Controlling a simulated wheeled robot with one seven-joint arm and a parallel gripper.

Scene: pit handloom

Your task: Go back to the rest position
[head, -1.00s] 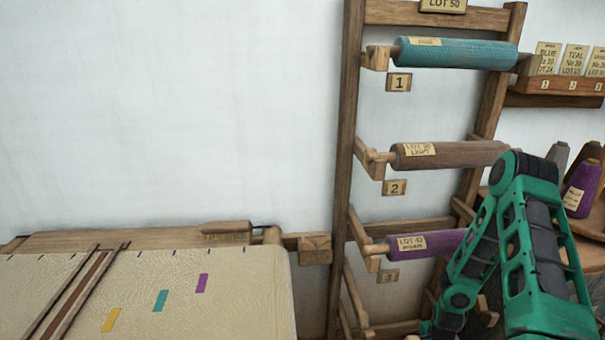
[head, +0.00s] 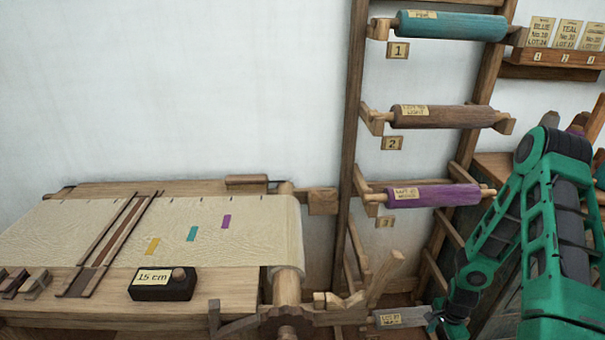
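My green arm comes in at the right of the head view, with my gripper (head: 438,319) low in the picture, right of the loom. The gripper is small and dark here, and its finger opening cannot be made out. A grey piece with a paper label (head: 400,318) lies just left of the fingertips. Whether the gripper touches or holds it cannot be told.
A wooden rack (head: 354,110) holds a teal roll (head: 455,27), a brown roll (head: 450,117) and a purple roll (head: 435,196). The loom (head: 220,292) with pale cloth (head: 260,235) and a 15 cm block (head: 162,285) fills the left. Label cards (head: 568,35) stand on a shelf.

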